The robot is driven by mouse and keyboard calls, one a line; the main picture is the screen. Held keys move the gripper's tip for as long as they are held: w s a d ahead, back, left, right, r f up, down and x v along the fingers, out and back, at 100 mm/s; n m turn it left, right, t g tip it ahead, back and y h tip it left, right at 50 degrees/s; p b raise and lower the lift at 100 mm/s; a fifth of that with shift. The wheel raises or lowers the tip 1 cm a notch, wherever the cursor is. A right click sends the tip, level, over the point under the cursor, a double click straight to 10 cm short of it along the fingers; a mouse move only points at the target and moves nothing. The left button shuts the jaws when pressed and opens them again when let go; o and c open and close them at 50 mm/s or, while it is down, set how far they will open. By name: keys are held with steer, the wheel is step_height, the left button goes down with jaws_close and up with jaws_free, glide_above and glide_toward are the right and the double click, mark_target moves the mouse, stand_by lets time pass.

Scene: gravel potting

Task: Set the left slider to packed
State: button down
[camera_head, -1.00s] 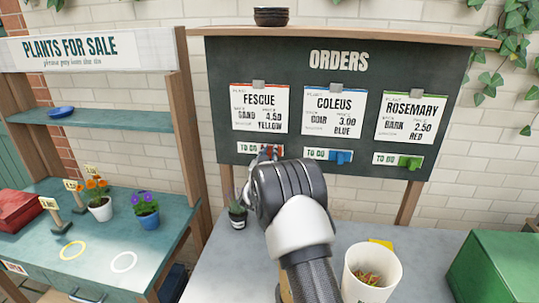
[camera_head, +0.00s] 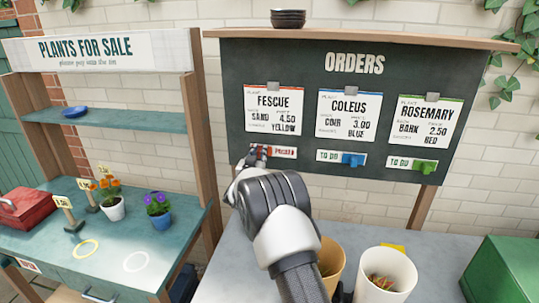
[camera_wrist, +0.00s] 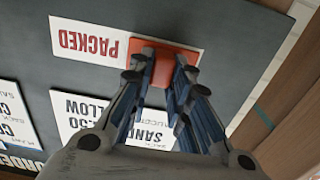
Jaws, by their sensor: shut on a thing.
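The left slider's red knob (camera_wrist: 163,62) is at the left end of its strip under the Fescue card, with the red word PACKED (camera_head: 285,152) uncovered to its right. In the wrist view the same PACKED label (camera_wrist: 85,42) shows beside the knob. My gripper (camera_wrist: 160,74) is shut on the red knob, its fingertips on either side of it. In the head view my gripper (camera_head: 248,160) reaches up to the board and partly hides the knob.
The blue slider (camera_head: 352,160) and green slider (camera_head: 425,167) sit at the right of their strips, showing TO DO. A white pot (camera_head: 385,275) and a tan pot (camera_head: 331,262) stand on the bench below. Potted flowers are on the left stand.

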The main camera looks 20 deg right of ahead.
steer(key=shift+w+a, duration=0.1)
steer(key=shift+a, duration=0.1)
steer(key=c, duration=1.5)
jaws_free()
steer(key=v, duration=1.2)
steer(key=shift+w, duration=0.1)
